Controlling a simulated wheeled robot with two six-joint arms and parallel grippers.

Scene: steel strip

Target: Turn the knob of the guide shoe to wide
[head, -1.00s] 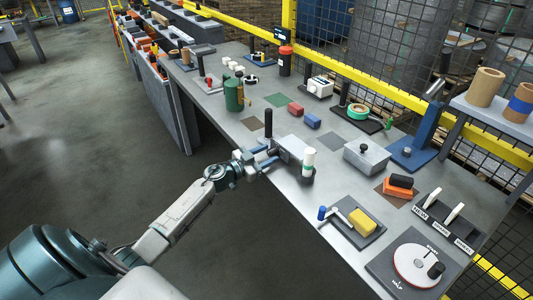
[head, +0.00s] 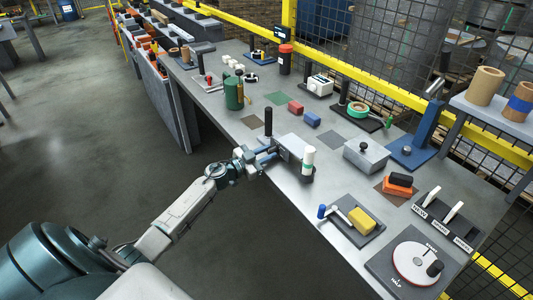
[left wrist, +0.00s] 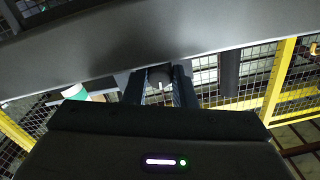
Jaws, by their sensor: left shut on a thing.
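The guide shoe (head: 293,147) appears to be the grey block at the near edge of the bench, with a black post and a white-and-green cylinder beside it. Its dark round knob (left wrist: 160,78) with a pale mark shows in the left wrist view, under a wide grey overhang. My left gripper (head: 268,154) reaches in from the aisle side, and its two fingers are shut around the knob, one on each side. In the head view the knob is hidden by the fingers. Any scale or wide marking cannot be read. My right gripper is not in view.
The black post (head: 268,122) and the white-and-green cylinder (head: 308,160) stand close to my left gripper. A grey lidded box (head: 366,155), a yellow block (head: 362,222) and a white dial (head: 416,263) are to the right. The aisle floor at left is clear.

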